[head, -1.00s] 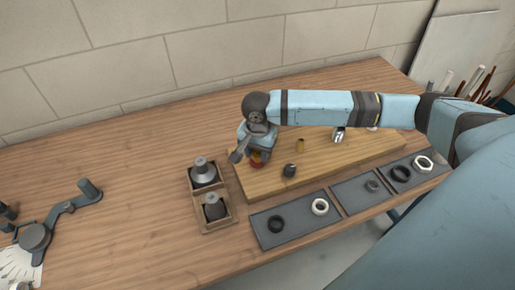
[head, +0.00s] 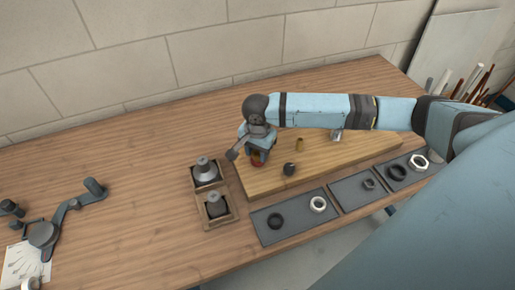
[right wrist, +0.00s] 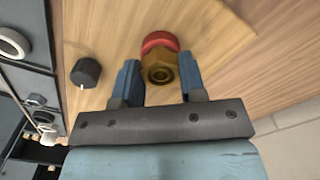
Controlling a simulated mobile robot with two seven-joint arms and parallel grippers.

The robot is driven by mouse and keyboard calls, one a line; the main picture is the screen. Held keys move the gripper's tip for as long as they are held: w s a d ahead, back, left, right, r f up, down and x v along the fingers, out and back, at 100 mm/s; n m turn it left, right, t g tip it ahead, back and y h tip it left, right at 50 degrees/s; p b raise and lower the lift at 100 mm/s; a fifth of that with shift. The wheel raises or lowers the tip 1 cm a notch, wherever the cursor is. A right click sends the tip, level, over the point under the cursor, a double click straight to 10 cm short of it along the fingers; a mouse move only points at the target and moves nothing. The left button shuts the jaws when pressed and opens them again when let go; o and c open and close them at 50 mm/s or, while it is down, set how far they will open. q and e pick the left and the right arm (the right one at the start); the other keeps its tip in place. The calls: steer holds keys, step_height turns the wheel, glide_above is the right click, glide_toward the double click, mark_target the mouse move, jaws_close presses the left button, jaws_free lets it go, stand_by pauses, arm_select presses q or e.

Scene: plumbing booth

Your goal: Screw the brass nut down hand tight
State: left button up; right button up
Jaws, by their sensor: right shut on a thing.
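The brass nut (right wrist: 160,70) is a hexagonal brass-coloured ring on a fitting with a red part (right wrist: 158,41) beside it. In the right wrist view it sits between the two blue fingers of my right gripper (right wrist: 160,82), which is shut on it. In the head view my right gripper (head: 257,155) reaches down at the left end of the wooden board (head: 330,168) and mostly hides the nut. A little red shows beneath the fingers. My left gripper is not in view.
A wooden box (head: 233,222) with grey fittings is at left. Grey trays (head: 293,225) with rings and nuts lie in front. The table's left middle is clear.

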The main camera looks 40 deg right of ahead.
steer(key=shift+m+p, duration=0.3)
steer(key=shift+p, duration=0.3)
steer(key=shift+m+p, duration=0.8)
steer(key=shift+p, duration=0.6)
steer(key=shift+m+p, duration=0.4)
steer(key=shift+p, duration=0.2)
steer(key=shift+m+p, duration=0.3)
steer(key=shift+p, duration=0.3)
steer(key=shift+m+p, duration=0.5)
steer(key=shift+p, duration=0.15)
steer(key=shift+w+p, duration=0.1)
steer(key=shift+p, duration=0.35)
